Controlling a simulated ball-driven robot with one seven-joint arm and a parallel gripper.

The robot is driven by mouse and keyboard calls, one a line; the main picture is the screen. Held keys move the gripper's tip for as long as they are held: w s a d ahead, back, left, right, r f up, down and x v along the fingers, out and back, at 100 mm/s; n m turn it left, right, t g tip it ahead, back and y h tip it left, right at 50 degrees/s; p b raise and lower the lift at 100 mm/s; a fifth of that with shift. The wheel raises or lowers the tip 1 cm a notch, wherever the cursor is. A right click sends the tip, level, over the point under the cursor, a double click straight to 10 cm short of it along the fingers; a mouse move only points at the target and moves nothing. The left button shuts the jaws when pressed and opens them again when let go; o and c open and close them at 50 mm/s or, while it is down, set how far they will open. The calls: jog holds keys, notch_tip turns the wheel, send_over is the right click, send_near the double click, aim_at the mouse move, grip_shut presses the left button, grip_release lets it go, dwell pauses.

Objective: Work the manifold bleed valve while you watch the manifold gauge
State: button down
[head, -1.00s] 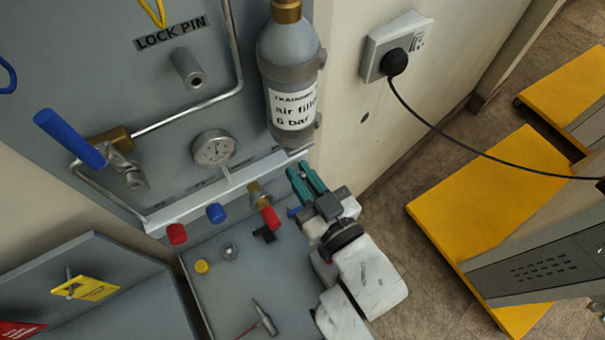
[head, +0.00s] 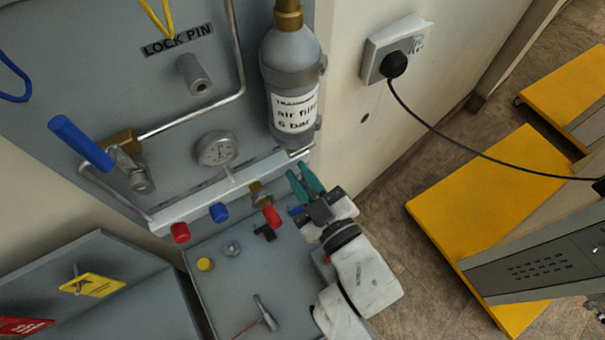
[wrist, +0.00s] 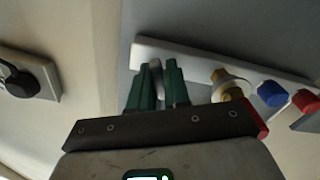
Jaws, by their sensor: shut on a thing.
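The white manifold bar (head: 185,208) runs along the foot of the grey panel. The manifold gauge (head: 217,149), a round pale dial, stands above it; its needle is too small to read. My gripper (head: 305,180) is at the bar's right end, with teal fingers. In the wrist view, my gripper (wrist: 156,80) is shut on a small grey part (wrist: 155,72) at the bar's end, which I take to be the bleed valve. The fingers hide most of it, so its turn position does not show.
A blue cap (head: 219,212) and another red cap (head: 180,233) sit further left. The grey cylinder (head: 289,75) hangs just above. Loose small parts lie on the grey shelf (head: 215,290) below.

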jog(key=c, duration=1.2)
grip_release()
jog(key=b+v, duration=0.1)
jog(key=v, duration=1)
jog(key=shift+w+b, duration=0.1)
jog(key=shift+b, duration=0.25)
